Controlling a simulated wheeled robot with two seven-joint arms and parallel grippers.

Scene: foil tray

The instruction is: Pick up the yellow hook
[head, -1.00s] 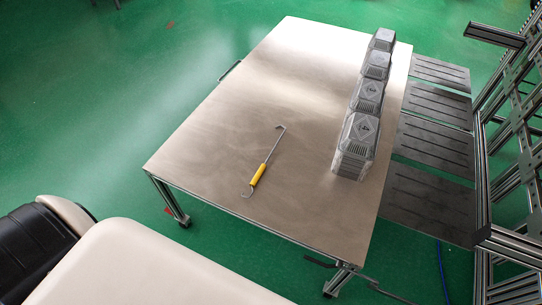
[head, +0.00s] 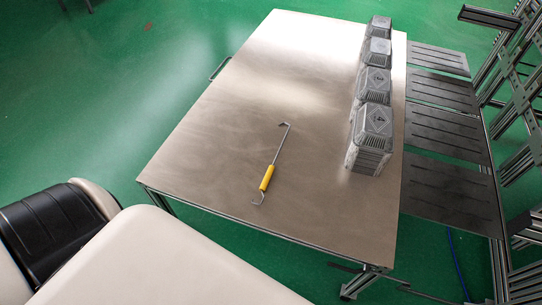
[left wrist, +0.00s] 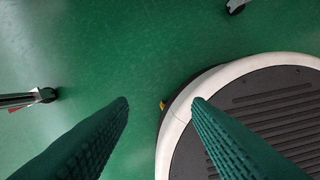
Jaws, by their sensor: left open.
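The yellow hook (head: 267,177) lies on the metal table (head: 215,140), near its front edge. It has a yellow grip, a long thin metal rod pointing away with a bent tip, and a small metal hook at the near end. My left gripper (left wrist: 160,100) shows only in the left wrist view. Its two green ribbed fingers are apart with nothing between them, above the green floor beside my round base. The hook is not in the left wrist view. My right gripper is in neither view.
A row of stacked foil trays (head: 372,130) stands along the table's right side. Dark slatted panels (head: 440,130) and a metal frame (head: 515,110) lie beyond that edge. The table surface left of and behind the hook is clear.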

